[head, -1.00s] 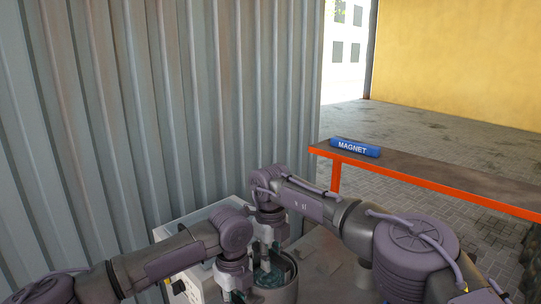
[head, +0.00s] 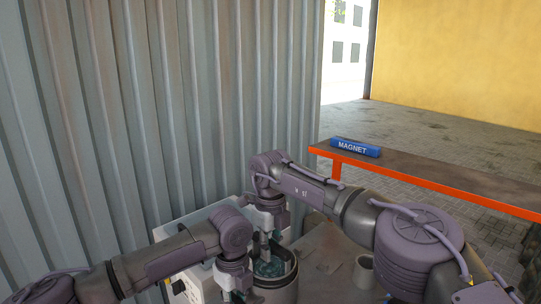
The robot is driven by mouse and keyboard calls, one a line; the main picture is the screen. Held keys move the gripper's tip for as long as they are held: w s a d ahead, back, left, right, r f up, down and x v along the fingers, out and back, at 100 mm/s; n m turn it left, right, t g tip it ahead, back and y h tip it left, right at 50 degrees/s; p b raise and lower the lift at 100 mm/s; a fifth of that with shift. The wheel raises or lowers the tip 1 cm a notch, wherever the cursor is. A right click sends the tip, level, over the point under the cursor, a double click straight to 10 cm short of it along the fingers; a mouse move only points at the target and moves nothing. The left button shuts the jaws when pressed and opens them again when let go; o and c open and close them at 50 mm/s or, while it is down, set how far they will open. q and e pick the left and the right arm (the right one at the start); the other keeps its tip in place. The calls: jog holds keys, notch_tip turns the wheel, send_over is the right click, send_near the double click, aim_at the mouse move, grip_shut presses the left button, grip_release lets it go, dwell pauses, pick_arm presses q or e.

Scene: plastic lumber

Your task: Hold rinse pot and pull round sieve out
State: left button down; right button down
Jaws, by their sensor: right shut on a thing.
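The rinse pot (head: 277,293) is a grey round vessel at the bottom centre of the head view. The round sieve (head: 270,268) sits inside its mouth with blue-green pieces in it; most of the sieve is hidden by the pot wall and my grippers. My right gripper (head: 265,250) points down over the pot and is shut on the sieve at its far left side. My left gripper (head: 236,294) points down at the pot's left side. Its fingertips are low in the picture and I cannot tell whether they grip the pot wall.
A white box-like unit (head: 198,285) stands left of the pot, near the corrugated metal wall (head: 150,120). A light cup (head: 364,272) stands on the worktop right of the pot. A blue bar marked MAGNET (head: 355,148) lies on the orange-edged bench farther back.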

jog(key=shift+r, duration=3.85)
pick_arm(q)
jog(key=c, duration=0.9)
grip_release()
jog(key=shift+c, duration=0.2)
notch_tip(320, 180, up, 18)
jog(key=p, duration=0.9)
jog(key=shift+r, duration=0.2)
pick_arm(e)
notch_tip(320, 180, up, 9)
pick_arm(q)
jog(key=shift+w, duration=0.1)
